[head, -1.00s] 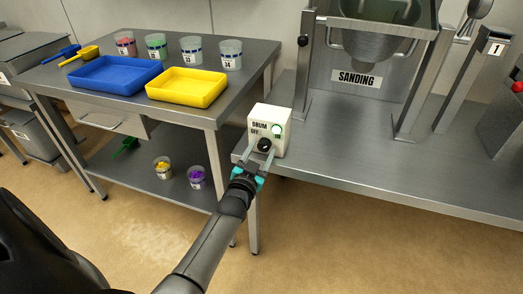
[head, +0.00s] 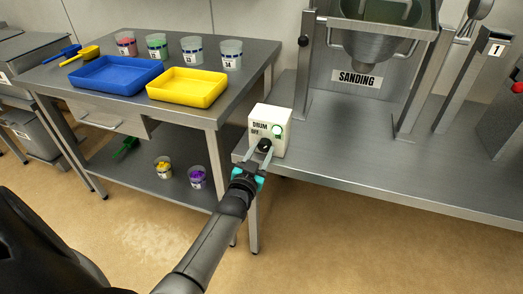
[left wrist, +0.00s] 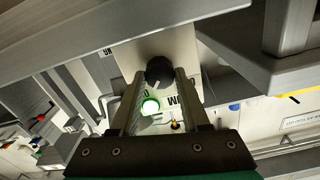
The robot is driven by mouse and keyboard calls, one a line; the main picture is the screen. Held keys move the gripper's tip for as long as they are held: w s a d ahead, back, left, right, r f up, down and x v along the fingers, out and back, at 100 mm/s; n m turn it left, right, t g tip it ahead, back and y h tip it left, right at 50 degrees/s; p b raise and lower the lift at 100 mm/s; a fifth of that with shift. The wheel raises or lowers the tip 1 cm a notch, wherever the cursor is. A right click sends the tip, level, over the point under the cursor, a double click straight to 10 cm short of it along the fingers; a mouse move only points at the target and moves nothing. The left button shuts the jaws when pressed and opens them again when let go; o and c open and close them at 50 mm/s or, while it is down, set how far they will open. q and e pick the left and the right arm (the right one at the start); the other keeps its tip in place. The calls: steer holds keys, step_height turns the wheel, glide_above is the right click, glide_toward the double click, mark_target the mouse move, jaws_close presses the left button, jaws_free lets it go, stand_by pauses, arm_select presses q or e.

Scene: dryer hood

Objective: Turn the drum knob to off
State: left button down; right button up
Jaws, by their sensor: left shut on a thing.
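A white control box (head: 283,118) marked DRUM, with OFF partly hidden, stands at the left front corner of the steel bench. The black drum knob (head: 265,144) is on its lower front; it also shows in the left wrist view (left wrist: 158,71). A green lamp (head: 277,131) sits above and right of the knob; it glows in the left wrist view (left wrist: 150,106). My left gripper (head: 261,150) is shut on the knob, one finger on each side. My right gripper is out of view.
A steel table (head: 262,62) at the left holds a blue tray (head: 115,89), a yellow tray (head: 187,101) and several cups. Two cups stand on its lower shelf. A hopper marked SANDING (head: 356,78) stands behind the box. The bench (head: 370,150) right of the box is clear.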

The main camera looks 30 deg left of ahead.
arm_select(q)
steer(key=shift+r+n, duration=0.1)
steer(key=shift+n, duration=0.2)
steer(key=n+p, duration=0.1)
steer(key=n, duration=0.5)
steer(key=shift+p, duration=0.35)
steer(key=n, duration=0.2)
steer(key=shift+a+n, duration=0.1)
steer(key=shift+n, duration=0.3)
steer(key=n, duration=0.2)
steer(key=shift+n, duration=0.4)
steer(key=n, duration=0.4)
steer(key=shift+n+b, duration=0.35)
steer(key=shift+n, duration=0.25)
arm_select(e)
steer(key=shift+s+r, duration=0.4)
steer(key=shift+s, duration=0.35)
